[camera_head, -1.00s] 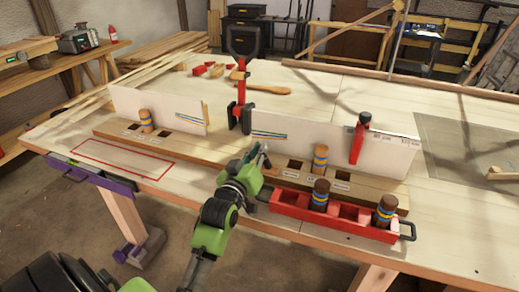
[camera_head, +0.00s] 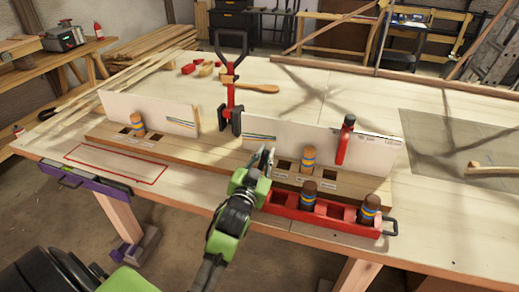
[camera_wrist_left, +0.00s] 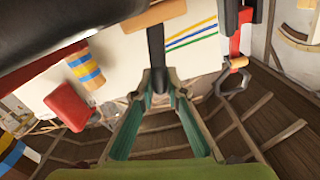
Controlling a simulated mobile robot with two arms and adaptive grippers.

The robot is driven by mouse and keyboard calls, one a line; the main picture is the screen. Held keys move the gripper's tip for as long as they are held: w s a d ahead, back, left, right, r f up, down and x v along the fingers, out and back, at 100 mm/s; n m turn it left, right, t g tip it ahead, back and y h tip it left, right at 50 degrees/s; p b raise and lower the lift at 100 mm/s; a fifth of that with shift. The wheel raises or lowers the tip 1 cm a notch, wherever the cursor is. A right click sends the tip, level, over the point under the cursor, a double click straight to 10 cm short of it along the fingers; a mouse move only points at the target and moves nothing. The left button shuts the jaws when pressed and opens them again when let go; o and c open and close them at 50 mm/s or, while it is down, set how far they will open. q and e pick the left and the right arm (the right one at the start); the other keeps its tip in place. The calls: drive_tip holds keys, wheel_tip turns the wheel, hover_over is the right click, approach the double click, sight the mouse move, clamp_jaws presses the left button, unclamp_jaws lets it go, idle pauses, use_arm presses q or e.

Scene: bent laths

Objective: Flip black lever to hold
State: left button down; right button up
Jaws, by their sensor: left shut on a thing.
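A slim black lever (camera_wrist_left: 156,48) stands in front of the white lath in the left wrist view. My left gripper (camera_wrist_left: 157,80) has its green-backed fingers closed around one end of it. My right gripper is not in view.
The red tray (camera_head: 279,212) holds brown pegs with blue and yellow bands. A tall red clamp (camera_head: 229,92) stands left of the gripper, and a smaller red clamp (camera_head: 344,140) grips the lath at the right. The wooden block (camera_head: 195,150) has square holes.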

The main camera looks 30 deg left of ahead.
use_arm(q)
drive_tip(key=shift+w+d+f+m, duration=0.15)
drive_tip(key=shift+d+m, duration=0.2)
drive_tip(key=shift+m, duration=0.25)
drive_tip(key=shift+d+f+m, duration=0.1)
drive_tip(key=shift+d+m, duration=0.25)
drive_tip(key=shift+m, duration=0.25)
drive_tip(key=c, duration=2)
unclamp_jaws()
drive_tip(key=v, duration=1.2)
drive_tip(key=shift+f, duration=0.1)
